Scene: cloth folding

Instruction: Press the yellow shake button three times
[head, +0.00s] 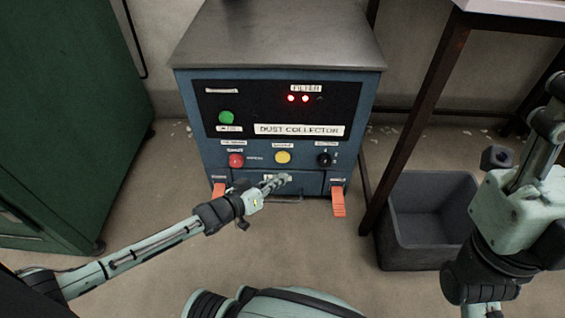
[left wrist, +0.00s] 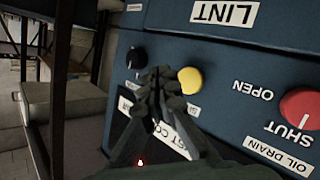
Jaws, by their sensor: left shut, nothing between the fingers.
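The yellow button (head: 283,157) is a round cap on the blue front of the dust collector (head: 210,150), between a red knob (head: 236,160) and a black knob (head: 324,159). My left gripper (head: 284,179) is shut and empty, just below the yellow button in the head view. In the left wrist view the closed fingertips (left wrist: 160,78) appear beside the yellow button (left wrist: 190,80), which is not covered. I cannot tell whether they touch the panel. The right arm shows at the right, but its fingers cannot be made out.
Two red lamps (head: 298,99) glow under the FILTER label, and a third is dark. A green button (head: 226,117) is at the upper left. Orange tabs (head: 338,201) stick out low on the machine. A grey bin (head: 425,258) and a table leg (head: 415,125) stand at the right.

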